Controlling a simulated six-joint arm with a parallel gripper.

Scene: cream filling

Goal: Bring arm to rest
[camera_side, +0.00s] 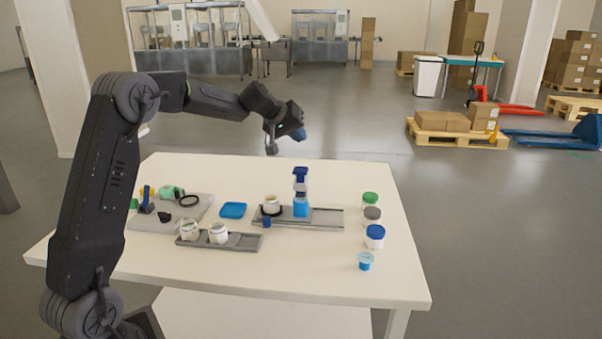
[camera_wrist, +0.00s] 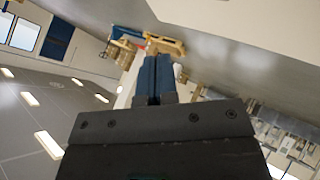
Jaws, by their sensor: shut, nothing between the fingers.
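My gripper (camera_side: 302,135) is raised well above the far edge of the white table, at the end of my bent arm. In the wrist view its two blue fingers (camera_wrist: 155,78) are together with nothing between them. The wrist camera looks out over the hall and ceiling, so no tabletop objects show there. In the side view the gripper is apart from everything on the table.
The white table (camera_side: 330,270) holds a grey tray with jars (camera_side: 245,242), a blue dispenser stand (camera_side: 300,180), a blue lid (camera_side: 233,210), lidded jars (camera_side: 375,236) and a small blue cup (camera_side: 365,261). The air around the gripper is clear.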

